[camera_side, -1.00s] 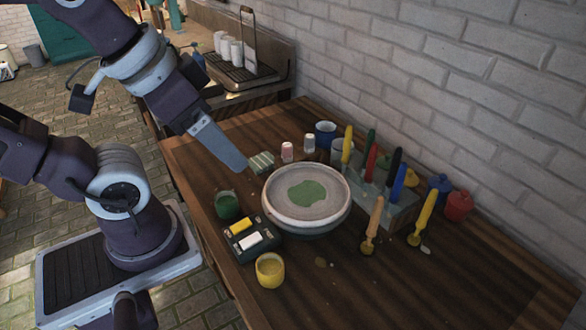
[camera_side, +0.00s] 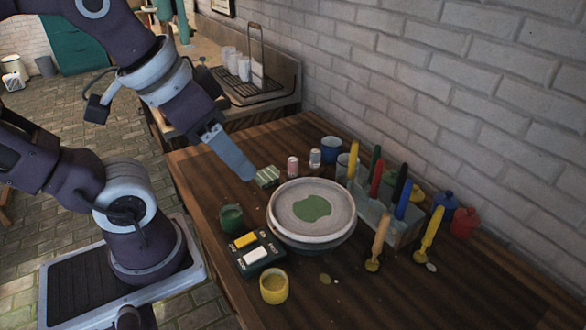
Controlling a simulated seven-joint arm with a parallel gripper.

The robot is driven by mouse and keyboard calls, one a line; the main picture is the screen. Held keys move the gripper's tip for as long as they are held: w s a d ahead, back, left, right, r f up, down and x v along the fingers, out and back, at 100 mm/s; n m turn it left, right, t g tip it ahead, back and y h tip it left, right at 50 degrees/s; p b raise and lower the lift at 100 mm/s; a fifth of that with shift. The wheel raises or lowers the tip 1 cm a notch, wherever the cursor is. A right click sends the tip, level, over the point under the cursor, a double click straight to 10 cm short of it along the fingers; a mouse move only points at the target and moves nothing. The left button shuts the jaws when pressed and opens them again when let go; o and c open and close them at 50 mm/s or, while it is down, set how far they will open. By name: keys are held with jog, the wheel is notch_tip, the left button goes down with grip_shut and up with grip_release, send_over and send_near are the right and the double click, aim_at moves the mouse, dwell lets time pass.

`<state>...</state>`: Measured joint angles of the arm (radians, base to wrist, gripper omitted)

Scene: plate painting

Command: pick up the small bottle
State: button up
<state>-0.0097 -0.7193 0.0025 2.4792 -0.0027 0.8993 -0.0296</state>
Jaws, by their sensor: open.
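Two small bottles stand upright side by side behind the plate: a pinkish one (camera_side: 292,167) and a pale grey one (camera_side: 315,158). Which of them the task names I cannot tell. My gripper (camera_side: 245,174) points down and to the right, to the left of both bottles and apart from them. It looks empty. Its grey fingers overlap edge-on, so the gap between them is hidden. The round plate (camera_side: 285,217) with a green patch sits on a turntable in front of the bottles.
A striped block (camera_side: 267,176) lies close to my gripper tip. Blue and grey cups (camera_side: 331,147) stand close behind the bottles. A rack of coloured tools (camera_side: 402,228) is at right, a green pot (camera_side: 231,217) and yellow pot (camera_side: 273,287) at front left.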

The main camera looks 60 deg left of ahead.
jog(key=w+a+r+n+g, duration=0.1)
jog(key=w+a+n, duration=0.3)
jog(key=w, duration=0.5)
jog(key=n+g, duration=0.5)
jog(key=n, duration=1.4)
send_over(292, 159)
jog(key=f, duration=2.1)
jog(key=shift+w+f, duration=0.35)
jog(key=shift+f, duration=0.05)
jog(key=f, duration=0.7)
jog(key=shift+s, duration=0.3)
jog(key=c, duration=0.9)
